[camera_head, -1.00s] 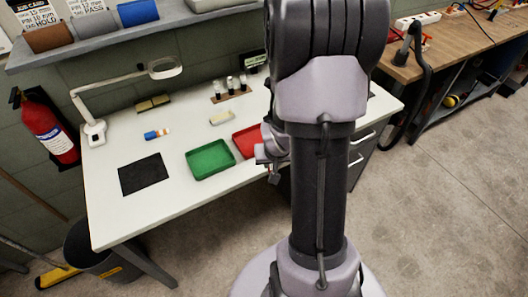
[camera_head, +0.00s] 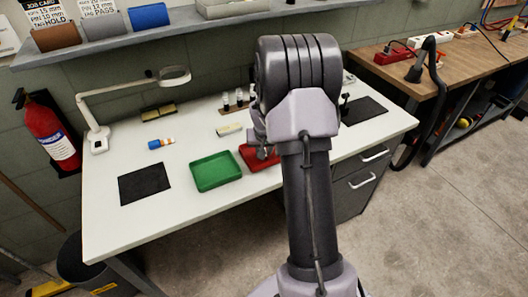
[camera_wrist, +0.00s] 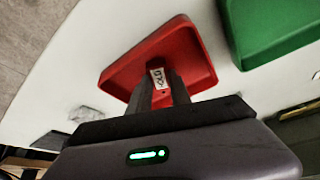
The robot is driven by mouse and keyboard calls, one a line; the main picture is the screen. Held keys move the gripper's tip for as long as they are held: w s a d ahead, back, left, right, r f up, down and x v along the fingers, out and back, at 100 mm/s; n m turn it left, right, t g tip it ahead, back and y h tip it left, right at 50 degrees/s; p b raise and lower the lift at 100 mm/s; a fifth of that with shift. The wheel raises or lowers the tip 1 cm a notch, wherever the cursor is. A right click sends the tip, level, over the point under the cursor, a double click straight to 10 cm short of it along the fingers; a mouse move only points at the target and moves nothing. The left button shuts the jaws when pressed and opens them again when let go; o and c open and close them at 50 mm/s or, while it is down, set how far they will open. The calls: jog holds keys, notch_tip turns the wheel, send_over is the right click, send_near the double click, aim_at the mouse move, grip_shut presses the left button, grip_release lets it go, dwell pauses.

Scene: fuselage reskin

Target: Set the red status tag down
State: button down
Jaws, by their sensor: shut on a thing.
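My gripper (camera_wrist: 161,88) is shut on a small red tag (camera_wrist: 162,93). The tag has a white face with dark letters, and the fingers hide its sides. Gripper and tag are over the red tray (camera_wrist: 128,66); whether the tag touches the tray floor, I cannot tell. In the head view, my gripper (camera_head: 263,152) is at the red tray (camera_head: 252,161), partly hidden by my arm, and the tag cannot be made out there.
A green tray (camera_head: 216,171) stands just left of the red tray. A dark mat (camera_head: 145,184), a blue and orange item (camera_head: 160,144) and a lamp (camera_head: 98,140) are further left. A small pale block (camera_head: 230,129) lies behind the trays. White table (camera_head: 190,214) is bare in front.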

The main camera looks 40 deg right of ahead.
jog(key=shift+f, duration=0.2)
jog(key=c, duration=1.2)
grip_release()
jog(key=shift+r, duration=0.1)
